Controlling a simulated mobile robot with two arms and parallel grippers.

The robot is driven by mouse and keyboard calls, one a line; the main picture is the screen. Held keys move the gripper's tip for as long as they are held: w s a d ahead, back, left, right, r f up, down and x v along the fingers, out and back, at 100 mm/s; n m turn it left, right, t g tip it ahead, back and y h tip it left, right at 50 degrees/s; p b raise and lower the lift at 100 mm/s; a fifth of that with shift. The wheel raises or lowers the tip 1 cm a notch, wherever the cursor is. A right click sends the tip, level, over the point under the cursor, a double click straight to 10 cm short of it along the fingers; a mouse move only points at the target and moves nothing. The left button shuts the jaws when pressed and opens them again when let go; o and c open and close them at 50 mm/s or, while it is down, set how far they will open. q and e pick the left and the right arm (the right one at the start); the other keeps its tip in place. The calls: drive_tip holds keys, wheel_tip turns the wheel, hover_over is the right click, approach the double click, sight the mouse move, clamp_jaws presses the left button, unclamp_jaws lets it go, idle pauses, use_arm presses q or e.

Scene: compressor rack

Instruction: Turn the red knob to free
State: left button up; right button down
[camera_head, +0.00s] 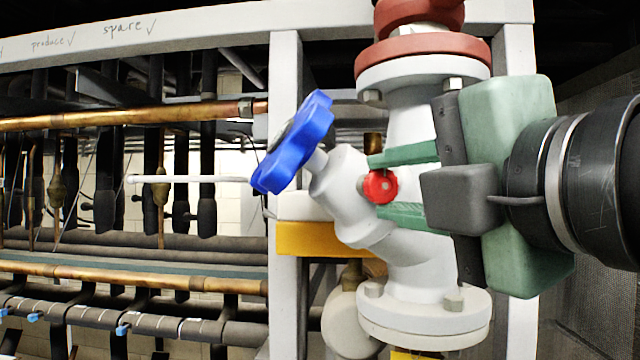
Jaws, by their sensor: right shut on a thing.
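The small red knob (380,186) sits on the side of a white valve body (410,262). My right gripper (385,187) comes in from the right, with one green finger above the knob and the other below it. It is shut on the knob. The finger pads partly overlap the white valve body in the picture, so the exact contact is hard to see. My left gripper is not in view.
A blue handwheel (293,143) on an angled stem stands left of the knob. Red-and-white flanges (423,55) are above. A white frame post (285,90) and copper pipes (130,116) lie to the left. A yellow block (305,239) is below the handwheel.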

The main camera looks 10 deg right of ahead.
drive_tip(key=shift+f, duration=0.15)
drive_tip(key=c, duration=1.1)
unclamp_jaws()
drive_tip(key=shift+o, duration=0.2)
drive_tip(key=shift+s, duration=0.1)
drive_tip(key=shift+s, duration=0.1)
drive_tip(key=b+v, duration=0.3)
drive_tip(key=v, duration=0.4)
drive_tip(key=shift+s, duration=0.3)
